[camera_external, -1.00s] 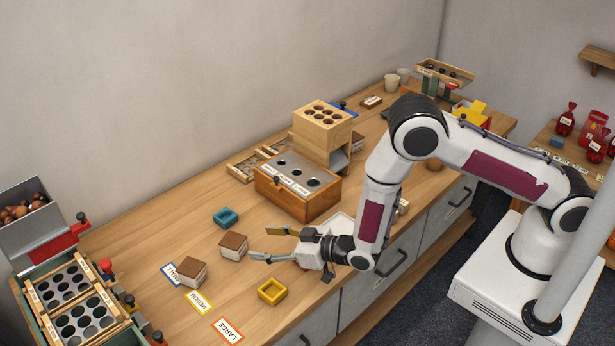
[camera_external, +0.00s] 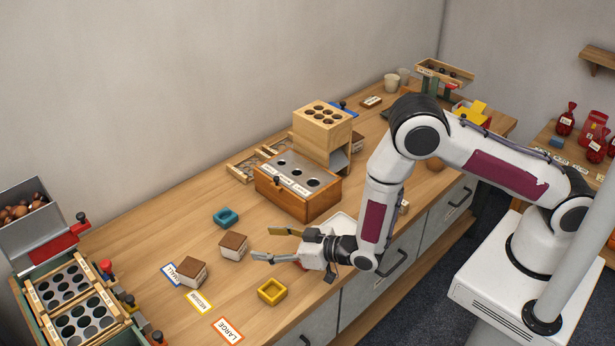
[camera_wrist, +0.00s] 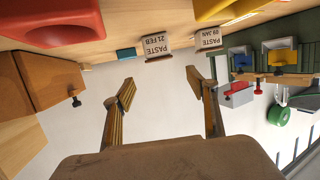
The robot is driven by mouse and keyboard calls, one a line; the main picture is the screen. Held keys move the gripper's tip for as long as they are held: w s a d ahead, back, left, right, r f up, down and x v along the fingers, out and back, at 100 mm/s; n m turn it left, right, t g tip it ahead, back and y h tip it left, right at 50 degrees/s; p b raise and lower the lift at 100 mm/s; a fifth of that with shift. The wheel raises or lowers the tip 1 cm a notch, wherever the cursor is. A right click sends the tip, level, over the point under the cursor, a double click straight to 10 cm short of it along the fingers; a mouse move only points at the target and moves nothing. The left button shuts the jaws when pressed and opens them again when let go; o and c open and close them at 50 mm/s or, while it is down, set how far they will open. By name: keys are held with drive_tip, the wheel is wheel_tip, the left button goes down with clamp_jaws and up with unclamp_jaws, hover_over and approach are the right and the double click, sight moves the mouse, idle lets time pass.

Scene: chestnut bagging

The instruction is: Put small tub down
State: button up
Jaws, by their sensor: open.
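My gripper (camera_external: 263,243) is open and empty, low over the front of the bench and pointing left. Its two fingers, apart with nothing between them, also show in the wrist view (camera_wrist: 160,92). A pale tub with a brown top (camera_external: 233,246) stands just left of the fingertips, apart from them. In the wrist view a tub labelled PASTE 21 FEB (camera_wrist: 157,46) and another labelled PASTE 09 JAN (camera_wrist: 207,37) stand ahead. The second brown-topped tub (camera_external: 191,272) stands farther left by the size cards. I cannot tell which one is the small tub.
A teal tray (camera_external: 226,217) lies behind and a yellow tray (camera_external: 272,291) in front. A red tray (camera_wrist: 50,20) is close in the wrist view. SMALL (camera_external: 172,273), MEDIUM (camera_external: 199,300) and LARGE (camera_external: 228,330) cards lie left. A wooden box (camera_external: 297,186) stands behind my gripper.

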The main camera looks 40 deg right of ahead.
drive_tip(key=shift+r, duration=0.15)
drive_tip(key=s+d+r+m+g+h, duration=0.1)
drive_tip(key=s+d+r+g, duration=0.1)
drive_tip(key=d+r, duration=0.9)
drive_tip(key=s+d+r+m+g+h, duration=0.1)
drive_tip(key=d+r+g, duration=0.1)
drive_tip(key=d+r, duration=0.85)
drive_tip(key=s+d+r+g+h, duration=0.1)
drive_tip(key=s+d+r, duration=0.1)
drive_tip(key=s+d, duration=0.3)
drive_tip(key=s+d+r+m+g+h, duration=0.1)
drive_tip(key=s+d+r, duration=0.2)
drive_tip(key=s, duration=1.1)
drive_tip(key=s+d+r+m+g+h, duration=0.1)
drive_tip(key=s+d+r+g, duration=0.1)
drive_tip(key=s+d, duration=0.6)
drive_tip(key=shift+s+r, duration=0.7)
drive_tip(key=shift+s, duration=0.35)
drive_tip(key=shift+o, duration=0.4)
drive_tip(key=shift+w+d, duration=0.1)
